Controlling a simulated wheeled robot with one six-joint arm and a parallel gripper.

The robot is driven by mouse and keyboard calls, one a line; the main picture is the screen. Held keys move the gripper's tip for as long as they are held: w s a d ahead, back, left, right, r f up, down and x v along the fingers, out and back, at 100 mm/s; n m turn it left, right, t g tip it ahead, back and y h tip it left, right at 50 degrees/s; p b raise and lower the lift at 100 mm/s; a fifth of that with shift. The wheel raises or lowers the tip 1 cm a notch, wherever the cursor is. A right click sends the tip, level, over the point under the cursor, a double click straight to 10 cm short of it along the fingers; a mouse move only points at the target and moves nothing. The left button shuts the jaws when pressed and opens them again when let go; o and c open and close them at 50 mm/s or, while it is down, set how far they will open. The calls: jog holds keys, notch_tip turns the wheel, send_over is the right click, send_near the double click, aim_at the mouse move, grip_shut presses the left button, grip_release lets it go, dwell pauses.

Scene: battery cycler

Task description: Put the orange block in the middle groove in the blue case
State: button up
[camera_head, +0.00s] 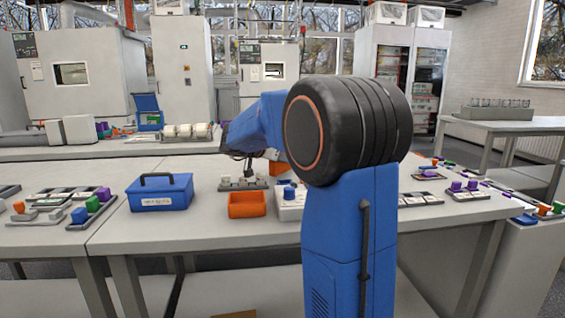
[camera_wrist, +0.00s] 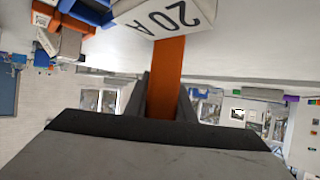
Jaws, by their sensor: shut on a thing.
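In the wrist view my gripper (camera_wrist: 165,85) is shut on an orange piece (camera_wrist: 168,62), which stands between the two dark fingers. A white face marked "20 A" (camera_wrist: 170,15) sits at its far end; I cannot tell whether it belongs to the held piece. In the head view a blue case (camera_head: 160,192) with a dark handle and white label stands closed on the near bench, left of the arm. Another blue case (camera_head: 148,112) stands open on the back bench. No groove is visible in either.
An orange bin (camera_head: 247,205) stands right of the near blue case, with a grey holder (camera_head: 243,183) behind it. Racks with coloured blocks (camera_head: 92,204) lie at the left, and more purple pieces (camera_head: 456,187) at the right. My arm hides the bench centre.

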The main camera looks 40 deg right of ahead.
jog(key=shift+f, duration=0.45)
jog(key=shift+f, duration=0.1)
jog(key=o, duration=1)
